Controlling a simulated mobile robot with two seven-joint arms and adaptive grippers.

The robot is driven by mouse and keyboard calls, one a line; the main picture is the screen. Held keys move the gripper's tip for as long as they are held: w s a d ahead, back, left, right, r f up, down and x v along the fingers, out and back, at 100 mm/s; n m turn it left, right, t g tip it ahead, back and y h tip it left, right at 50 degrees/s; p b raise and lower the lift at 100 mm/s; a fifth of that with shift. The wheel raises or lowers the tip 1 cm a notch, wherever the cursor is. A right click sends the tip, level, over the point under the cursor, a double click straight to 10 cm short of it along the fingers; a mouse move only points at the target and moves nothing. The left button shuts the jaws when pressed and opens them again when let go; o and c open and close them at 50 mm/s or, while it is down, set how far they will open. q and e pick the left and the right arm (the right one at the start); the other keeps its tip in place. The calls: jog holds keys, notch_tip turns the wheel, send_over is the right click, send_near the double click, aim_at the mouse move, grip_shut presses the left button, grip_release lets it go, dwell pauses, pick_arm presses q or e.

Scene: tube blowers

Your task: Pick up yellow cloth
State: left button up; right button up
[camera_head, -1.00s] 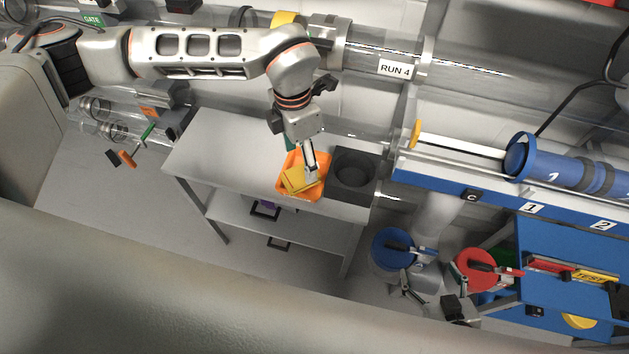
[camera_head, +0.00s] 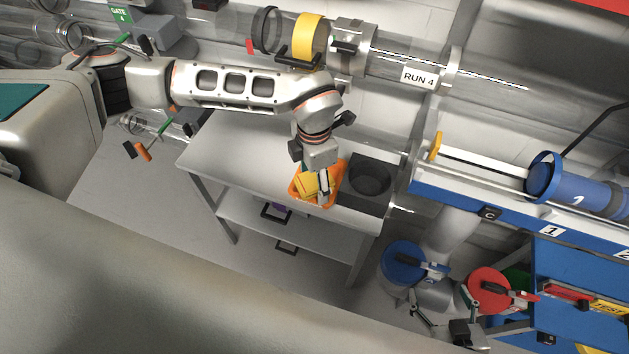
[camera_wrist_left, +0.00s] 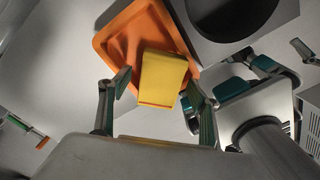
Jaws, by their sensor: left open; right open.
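The yellow cloth (camera_head: 307,185) is a folded block lying in an orange tray (camera_head: 336,189) on the grey bench. In the left wrist view the cloth (camera_wrist_left: 163,72) shows a thin red stripe near its lower edge, and the orange tray (camera_wrist_left: 118,40) is around and behind it. My left gripper (camera_head: 323,188) is over the tray, at the cloth. In its wrist view the open fingers (camera_wrist_left: 159,88) stand on either side of the cloth's near part. Whether they touch it I cannot tell. My right gripper (camera_head: 445,308) is open and empty, low at the right, away from the bench.
A dark square holder with a round opening (camera_head: 369,178) stands right beside the tray. The bench top (camera_head: 235,145) is clear to the left. Clear tubes run behind. Blue (camera_head: 403,262) and red (camera_head: 488,288) round lids sit low at the right, near a blue workstation (camera_head: 575,270).

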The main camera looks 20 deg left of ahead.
aim_at(314, 179)
pick_arm(q)
jog(key=c, duration=0.8)
jog(key=shift+c, duration=1.4)
jog(key=shift+r, duration=0.1)
notch_tip(314, 179, up, 20)
jog(key=p, duration=0.2)
